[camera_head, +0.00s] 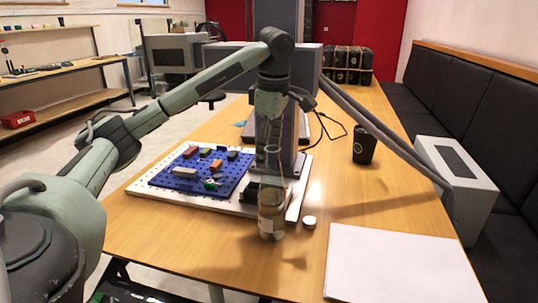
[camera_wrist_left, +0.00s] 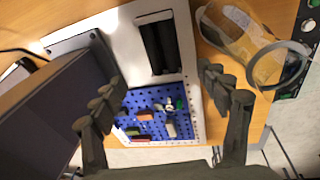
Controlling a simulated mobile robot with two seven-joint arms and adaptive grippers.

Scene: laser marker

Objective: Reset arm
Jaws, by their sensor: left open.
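My left arm comes in from the left in the head view and bends down in front of the laser marker's grey column (camera_head: 300,110). My left gripper (camera_head: 270,150) points down above the white perforated base plate (camera_head: 147,183). In the left wrist view my left gripper (camera_wrist_left: 160,85) has its fingers spread wide with nothing held between them. The blue pegboard (camera_head: 188,165) with several small coloured blocks lies on the base plate; it also shows in the wrist view (camera_wrist_left: 150,98). My right gripper is not in view.
A white cap (camera_head: 309,222), black cup (camera_head: 364,146), white sheet (camera_head: 395,265) and grey box (camera_head: 460,185) are to the right.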

